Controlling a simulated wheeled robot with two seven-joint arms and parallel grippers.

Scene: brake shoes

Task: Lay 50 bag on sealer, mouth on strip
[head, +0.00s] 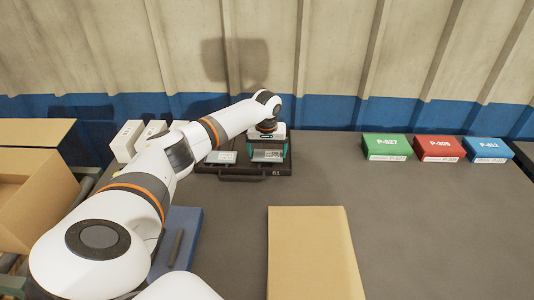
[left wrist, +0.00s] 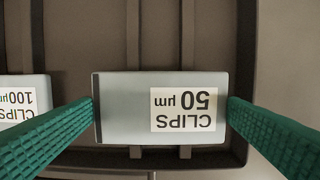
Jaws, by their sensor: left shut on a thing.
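My left gripper (head: 268,148) is over the black tray (head: 285,170) at the back of the table, pointing down. In the left wrist view its green fingers (left wrist: 161,108) are at the two ends of a pale grey bag labelled "50 µm CLIPS" (left wrist: 125,108), shut on it. The bag is at the tray; I cannot tell whether it is lifted. A second bag, "100 µm CLIPS" (left wrist: 22,90), lies to its left. A blue plate with a dark bar (head: 193,226), perhaps the sealer, is partly hidden behind my left arm. My right gripper is out of view.
A tan cardboard piece (head: 310,255) lies at the front middle. Green (head: 387,147), red (head: 439,149) and blue (head: 487,150) boxes stand at the back right. White boxes (head: 127,140) stand behind my arm. An open carton (head: 35,205) is at left.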

